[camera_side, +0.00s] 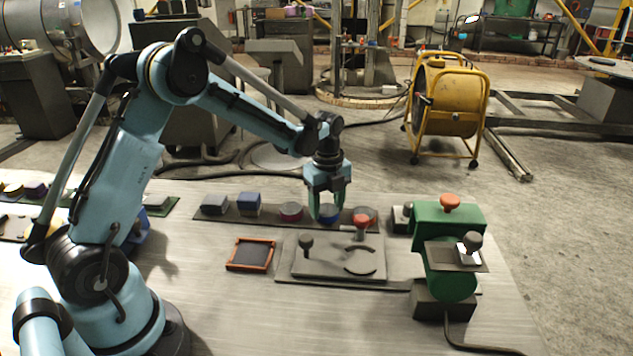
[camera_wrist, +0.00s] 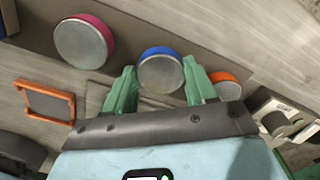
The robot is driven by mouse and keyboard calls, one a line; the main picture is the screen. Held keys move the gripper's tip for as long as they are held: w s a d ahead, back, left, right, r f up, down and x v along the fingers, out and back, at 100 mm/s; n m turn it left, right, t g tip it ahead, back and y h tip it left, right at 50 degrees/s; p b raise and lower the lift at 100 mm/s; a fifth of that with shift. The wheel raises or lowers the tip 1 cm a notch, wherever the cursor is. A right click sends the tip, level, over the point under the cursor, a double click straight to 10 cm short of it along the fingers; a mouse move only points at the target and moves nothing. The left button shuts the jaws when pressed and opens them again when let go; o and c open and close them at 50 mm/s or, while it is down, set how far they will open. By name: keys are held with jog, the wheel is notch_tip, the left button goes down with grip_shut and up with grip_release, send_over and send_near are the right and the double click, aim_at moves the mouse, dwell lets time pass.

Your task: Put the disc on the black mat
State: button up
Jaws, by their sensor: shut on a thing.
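A blue-sided disc with a grey face (camera_wrist: 160,72) sits between the two green fingers of my gripper (camera_wrist: 161,90) in the wrist view. In the side view my gripper (camera_side: 328,205) points down over the dark strip at the back of the table, shut on the blue disc (camera_side: 328,214). I cannot tell whether the disc touches the strip. A small black square mat with an orange-brown rim (camera_side: 250,254) lies on the table in front of the strip, left of my gripper. It also shows at the left of the wrist view (camera_wrist: 46,101) and is empty.
A pink disc (camera_side: 291,211) and an orange-red disc (camera_side: 365,215) flank the held disc on the strip (camera_side: 270,217). Two bluish blocks stand farther left. A grey plate with knobs and handles (camera_side: 330,268) lies right of the mat. A green machine (camera_side: 447,250) stands farther right.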

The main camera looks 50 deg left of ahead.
aim_at(327, 209)
jog(key=shift+f, duration=0.1)
jog(key=o, duration=1.5)
jog(key=s+d+r+n+t, duration=0.1)
jog(key=s+r+n, duration=0.1)
jog(key=r, duration=0.6)
jog(key=s+d+r+n+t, duration=0.1)
jog(key=s+d+r+n, duration=0.15)
jog(key=r, duration=0.45)
jog(key=s+d+n+t, duration=0.1)
jog(key=s+n, duration=0.3)
jog(key=n, duration=0.1)
jog(key=s+d+f+n+t, duration=0.1)
jog(key=s+d+n+t, duration=0.1)
jog(key=s+n, duration=0.2)
jog(key=s+d+f+n+t, duration=0.1)
jog(key=s+n+t, duration=0.1)
jog(key=n, duration=0.4)
jog(key=shift+s+d+f+n, duration=0.1)
jog(key=shift+s+d+n, duration=0.1)
jog(key=shift+s, duration=0.25)
jog(key=shift+s+d+n, duration=0.1)
jog(key=shift+s+n, duration=0.05)
jog(key=shift+s, duration=0.3)
